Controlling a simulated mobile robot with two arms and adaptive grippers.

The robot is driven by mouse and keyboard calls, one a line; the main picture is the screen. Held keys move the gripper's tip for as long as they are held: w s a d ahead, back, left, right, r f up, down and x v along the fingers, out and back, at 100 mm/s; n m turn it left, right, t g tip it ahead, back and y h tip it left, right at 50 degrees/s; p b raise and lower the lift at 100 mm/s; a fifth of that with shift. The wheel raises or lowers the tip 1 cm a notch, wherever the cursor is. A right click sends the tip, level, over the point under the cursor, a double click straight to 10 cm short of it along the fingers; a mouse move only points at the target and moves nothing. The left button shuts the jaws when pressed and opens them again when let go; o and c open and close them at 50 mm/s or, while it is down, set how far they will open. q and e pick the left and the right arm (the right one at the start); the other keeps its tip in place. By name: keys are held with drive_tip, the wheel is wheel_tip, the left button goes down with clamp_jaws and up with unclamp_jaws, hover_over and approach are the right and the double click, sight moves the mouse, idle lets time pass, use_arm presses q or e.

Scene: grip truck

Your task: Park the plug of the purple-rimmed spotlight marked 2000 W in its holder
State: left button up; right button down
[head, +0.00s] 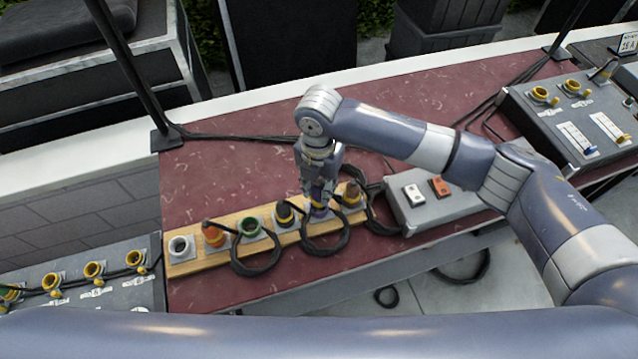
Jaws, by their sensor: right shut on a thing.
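My right gripper (320,190) points down over the wooden holder board (190,265) and is shut on a dark plug with a black cable. The plug is mostly hidden by the fingers. It is at the purple-rimmed holder (319,211); I cannot tell whether it is seated in it or just above. The cable (326,252) hangs in a loop in front of the board. The spotlight and its 2000 W mark cannot be made out. My left gripper is not in view.
A grey switch box (440,205) stands close on the right. Socket panels stand at left (100,285) and right (575,115).

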sight(319, 195)
drive_tip(key=shift+f+b, duration=0.7)
drive_tip(key=shift+f, duration=0.95)
idle(0.5)
drive_tip(key=c, duration=1.2)
unclamp_jaws()
drive_tip(key=shift+o, duration=0.6)
drive_tip(key=shift+o, duration=1)
drive_tip(key=shift+r, duration=0.2)
drive_tip(key=shift+r+p, duration=2.35)
drive_tip(key=shift+p, duration=0.15)
drive_tip(key=shift+s+f, duration=0.1)
